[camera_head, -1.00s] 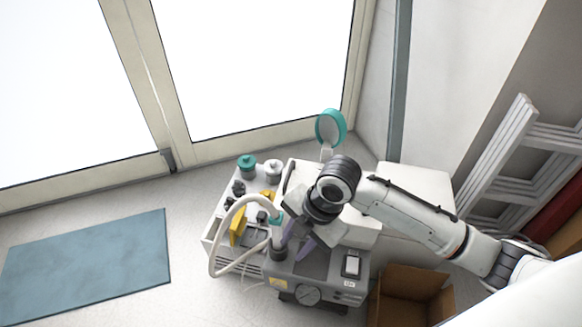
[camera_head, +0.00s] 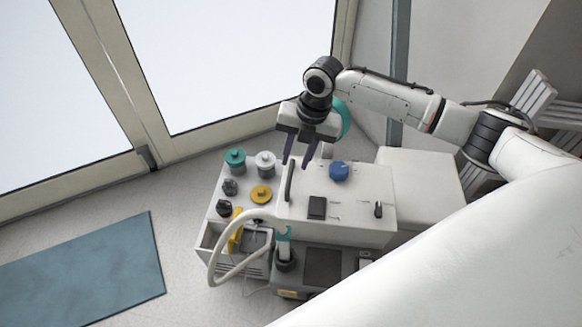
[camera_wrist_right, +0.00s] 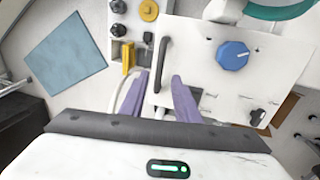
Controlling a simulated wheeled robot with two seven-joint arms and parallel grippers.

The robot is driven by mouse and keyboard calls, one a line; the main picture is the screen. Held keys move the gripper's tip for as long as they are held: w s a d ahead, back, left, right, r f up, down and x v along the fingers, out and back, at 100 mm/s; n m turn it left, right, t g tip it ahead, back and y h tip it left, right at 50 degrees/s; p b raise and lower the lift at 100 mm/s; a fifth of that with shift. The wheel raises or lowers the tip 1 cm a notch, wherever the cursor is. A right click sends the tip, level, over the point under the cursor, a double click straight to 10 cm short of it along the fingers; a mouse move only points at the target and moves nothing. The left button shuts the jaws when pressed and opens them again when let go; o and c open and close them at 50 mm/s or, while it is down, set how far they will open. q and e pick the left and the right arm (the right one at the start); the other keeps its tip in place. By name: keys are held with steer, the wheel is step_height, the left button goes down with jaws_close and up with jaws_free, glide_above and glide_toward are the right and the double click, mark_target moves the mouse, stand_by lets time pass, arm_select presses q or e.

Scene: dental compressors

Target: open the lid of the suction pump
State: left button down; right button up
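A white unit has a flat top panel (camera_head: 350,225) with a long black bar handle (camera_head: 289,180) at its left edge, a blue knob (camera_head: 339,171) and small dark fittings. A grey box (camera_head: 322,266) with a hose stands in front of it. Which of them is the suction pump I cannot tell for sure. My right gripper (camera_head: 298,155) is open and empty, its purple fingers pointing down near the handle's far end. In the right wrist view the fingers (camera_wrist_right: 160,97) are apart and the handle (camera_wrist_right: 162,62) shows beyond them; no contact is visible. My left gripper is not in view.
A pale hose (camera_head: 222,240) arches to the grey box. A white cabinet (camera_head: 425,170) stands on the right. A blue mat (camera_head: 85,270) lies on open floor.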

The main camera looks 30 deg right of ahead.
mark_target(291, 174)
steer(key=f, duration=0.5)
steer(key=shift+w+a+b, duration=0.3)
steer(key=shift+a+b, duration=0.1)
jaws_close()
steer(key=shift+r, duration=0.1)
